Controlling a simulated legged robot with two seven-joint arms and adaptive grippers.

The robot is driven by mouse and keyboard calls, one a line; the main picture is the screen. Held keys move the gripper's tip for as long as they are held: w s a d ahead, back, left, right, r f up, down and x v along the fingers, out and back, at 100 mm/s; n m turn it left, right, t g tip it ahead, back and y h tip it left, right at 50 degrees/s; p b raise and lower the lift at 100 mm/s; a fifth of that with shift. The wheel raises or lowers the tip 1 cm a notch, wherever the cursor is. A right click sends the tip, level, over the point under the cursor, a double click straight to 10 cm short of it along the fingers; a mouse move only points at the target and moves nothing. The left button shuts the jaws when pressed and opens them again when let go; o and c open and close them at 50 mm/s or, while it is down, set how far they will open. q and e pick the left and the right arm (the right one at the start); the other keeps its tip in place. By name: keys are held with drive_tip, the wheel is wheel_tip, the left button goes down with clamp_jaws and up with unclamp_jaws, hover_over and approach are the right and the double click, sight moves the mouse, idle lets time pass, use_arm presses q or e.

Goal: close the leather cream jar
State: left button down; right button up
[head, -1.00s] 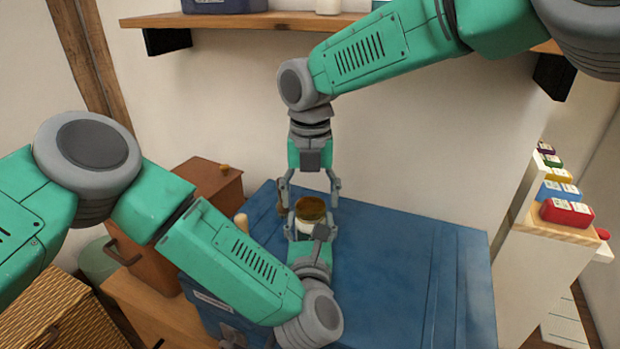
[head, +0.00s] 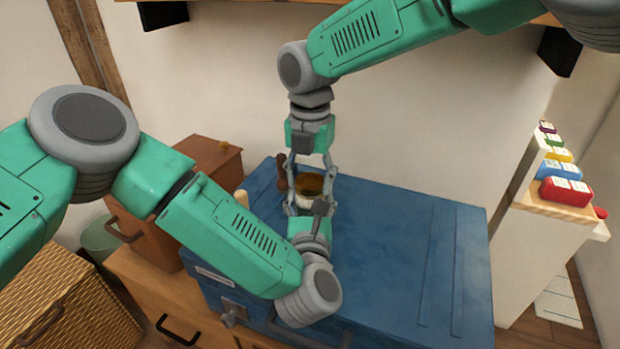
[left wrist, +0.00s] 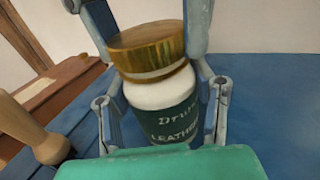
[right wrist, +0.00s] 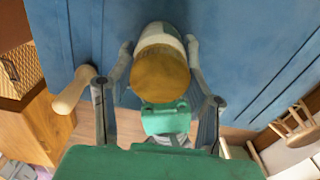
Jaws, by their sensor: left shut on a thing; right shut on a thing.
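The leather cream jar (left wrist: 165,105) is white with a dark green lettered label and stands upright over the blue chest top. Its golden-brown lid (left wrist: 147,47) sits on its mouth; it also shows in the head view (head: 310,184) and the right wrist view (right wrist: 160,76). I cannot tell whether the lid is tightened. My left gripper (head: 308,204) is shut on the jar's body from the near side. My right gripper (head: 311,178) comes down from above, shut on the lid with one finger on each side.
The blue chest (head: 400,240) has clear room to the right. A light wooden handle (right wrist: 73,90) and a dark brown upright item (head: 282,172) are close to the jar's left. A brown box (head: 210,165) stands farther left; the wall is behind.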

drive_tip(key=m, duration=0.7)
drive_tip(key=shift+a+m, duration=0.1)
drive_tip(key=shift+m, duration=0.3)
drive_tip(key=m, duration=0.4)
drive_tip(key=shift+m, duration=0.3)
drive_tip(key=o, duration=1.3)
drive_tip(key=shift+r, duration=2.25)
drive_tip(key=shift+c, duration=0.4)
